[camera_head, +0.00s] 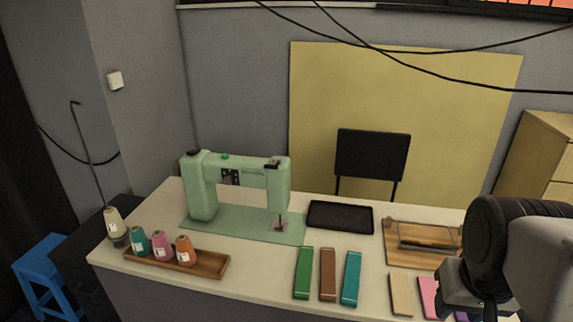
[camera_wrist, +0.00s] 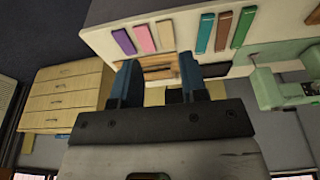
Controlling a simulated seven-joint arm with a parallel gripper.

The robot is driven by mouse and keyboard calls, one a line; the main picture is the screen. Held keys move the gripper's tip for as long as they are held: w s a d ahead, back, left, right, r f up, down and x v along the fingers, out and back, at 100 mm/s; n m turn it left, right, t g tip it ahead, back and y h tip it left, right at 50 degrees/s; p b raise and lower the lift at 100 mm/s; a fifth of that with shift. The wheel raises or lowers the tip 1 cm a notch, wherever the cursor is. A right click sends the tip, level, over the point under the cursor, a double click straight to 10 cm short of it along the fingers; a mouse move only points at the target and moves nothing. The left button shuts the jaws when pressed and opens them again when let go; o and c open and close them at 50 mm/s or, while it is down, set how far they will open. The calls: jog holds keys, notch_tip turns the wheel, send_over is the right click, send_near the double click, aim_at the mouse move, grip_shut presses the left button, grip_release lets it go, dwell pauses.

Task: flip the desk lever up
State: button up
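The desk lever (camera_head: 428,245) looks like a dark bar with a thin frame, lying low across a light wooden board (camera_head: 410,259) at the right of the table. My arm hides the board's right end. In the wrist view, the wooden board (camera_wrist: 160,72) shows partly between and beyond my fingers; the lever's bar is hard to make out there. My gripper (camera_wrist: 159,62) has its two blue-dark fingers spread wide with nothing between them. It appears apart from the board. My fingertips are not clear in the head view.
A black tray (camera_head: 340,216) and a green sewing machine (camera_head: 240,170) stand left of the board. Fabric strips (camera_head: 327,274) and small coloured blocks (camera_head: 401,294) lie in front. Thread spools (camera_head: 162,246) stand at far left. A chair (camera_head: 372,154) is behind the table.

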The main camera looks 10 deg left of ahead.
jog(key=shift+w, duration=0.15)
jog(key=c, duration=0.5)
jog(key=shift+w, duration=0.25)
grip_shut()
jog(key=w+a+f+m+t+y, duration=0.2)
jog(key=w+a+t, duration=0.3)
jog(key=w, duration=0.8)
jog(key=w+a+f+m+t+y, duration=0.1)
jog(key=w+a+f+t, duration=0.35)
jog(key=w, duration=0.75)
jog(key=w+a+f+m+t+y, duration=0.1)
jog(key=a+f+t+y, duration=0.1)
jog(key=a+y, duration=0.4)
jog(key=w+a+f+m+t+y, duration=0.1)
jog(key=a+t+y, duration=0.3)
jog(key=a, duration=0.8)
jog(key=shift+w+a+f+m+y, duration=0.25)
jog(key=shift+f+m+y, duration=0.35)
jog(key=shift+f+y, duration=0.25)
jog(key=shift+r+t, duration=0.1)
jog(key=shift+t, duration=0.15)
